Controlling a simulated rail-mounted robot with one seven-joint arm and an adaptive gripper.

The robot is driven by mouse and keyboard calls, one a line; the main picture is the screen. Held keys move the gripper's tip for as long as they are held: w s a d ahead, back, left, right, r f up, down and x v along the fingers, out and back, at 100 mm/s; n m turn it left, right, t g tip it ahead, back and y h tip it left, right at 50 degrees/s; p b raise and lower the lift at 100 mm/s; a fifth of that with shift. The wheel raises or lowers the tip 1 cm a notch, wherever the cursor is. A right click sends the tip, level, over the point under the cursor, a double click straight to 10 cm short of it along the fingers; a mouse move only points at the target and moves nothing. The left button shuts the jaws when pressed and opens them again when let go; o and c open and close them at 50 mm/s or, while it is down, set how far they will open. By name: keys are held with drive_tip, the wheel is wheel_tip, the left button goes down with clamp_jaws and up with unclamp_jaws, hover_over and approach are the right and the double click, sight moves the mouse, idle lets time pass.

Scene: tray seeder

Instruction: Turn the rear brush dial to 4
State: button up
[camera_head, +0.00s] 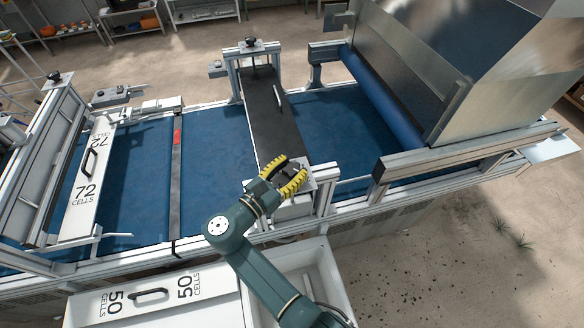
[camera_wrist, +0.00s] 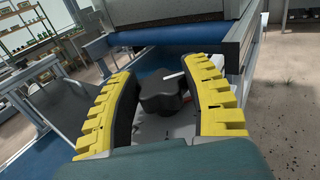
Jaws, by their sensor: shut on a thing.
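My gripper (camera_head: 284,174) is at the near end of the dark brush crossbar (camera_head: 264,112), over the near rail of the seeder. In the wrist view its two yellow-and-black fingers (camera_wrist: 160,70) stand on either side of a black lobed dial (camera_wrist: 158,97) and are shut on it. A white pointer mark (camera_wrist: 173,75) shows at the dial's far right edge. A small red patch shows beside the dial's base. The scale numbers are hidden or too small to read, so the setting cannot be told. In the head view my fingers hide this dial.
A black knob (camera_head: 250,41) tops the crossbar's far end. A metal hopper (camera_head: 480,60) with a blue roller (camera_head: 382,95) stands right. A 72-cell plate (camera_head: 88,180) lies left; a 50-cell plate (camera_head: 152,294) lies in the near white tray (camera_head: 335,283). Blue belt (camera_head: 212,150) runs beneath.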

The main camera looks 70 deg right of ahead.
drive_tip(key=o, duration=1.2)
drive_tip(key=v, duration=1.2)
